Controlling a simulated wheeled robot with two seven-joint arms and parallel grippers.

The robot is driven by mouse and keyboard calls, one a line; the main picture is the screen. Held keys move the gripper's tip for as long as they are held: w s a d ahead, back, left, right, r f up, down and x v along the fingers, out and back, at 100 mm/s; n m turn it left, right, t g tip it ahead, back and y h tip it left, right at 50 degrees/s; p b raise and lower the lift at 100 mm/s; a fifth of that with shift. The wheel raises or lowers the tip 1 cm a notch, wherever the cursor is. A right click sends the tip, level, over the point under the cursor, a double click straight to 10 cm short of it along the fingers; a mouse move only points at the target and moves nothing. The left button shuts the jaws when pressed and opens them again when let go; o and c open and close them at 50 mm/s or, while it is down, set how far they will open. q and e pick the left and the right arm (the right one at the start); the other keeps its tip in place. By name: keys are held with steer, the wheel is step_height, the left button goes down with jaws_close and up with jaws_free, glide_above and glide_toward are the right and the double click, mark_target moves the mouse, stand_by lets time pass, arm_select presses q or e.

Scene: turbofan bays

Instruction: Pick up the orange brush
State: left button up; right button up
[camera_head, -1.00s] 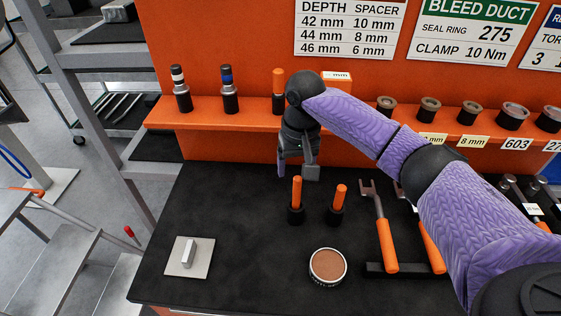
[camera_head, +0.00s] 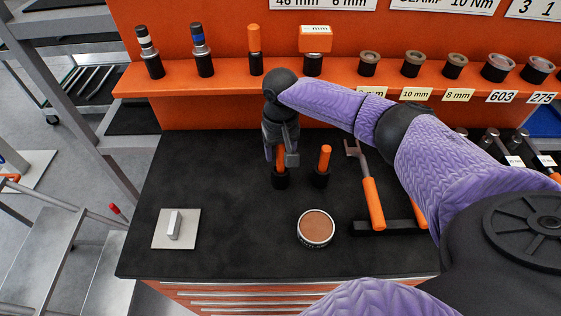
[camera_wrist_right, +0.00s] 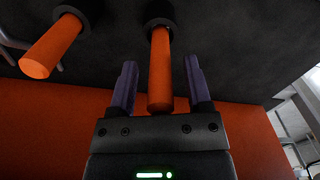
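Two orange handles stand upright in black holders on the dark worktop; the left one (camera_head: 281,154) and the right one (camera_head: 324,158) look alike, and I cannot tell which is the brush, as their lower ends are hidden in the holders. My right gripper (camera_head: 280,159) is over the left handle. In the right wrist view this handle (camera_wrist_right: 160,75) stands between the two open fingers (camera_wrist_right: 161,88), with a gap on each side. The other handle (camera_wrist_right: 51,46) is outside the fingers, to the left. My left gripper is out of view.
A round tin (camera_head: 316,228) and a grey plate with a raised bar (camera_head: 175,228) lie on the worktop. Orange-handled tools (camera_head: 372,203) rest in a black rack at right.

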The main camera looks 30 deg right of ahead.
jaws_close()
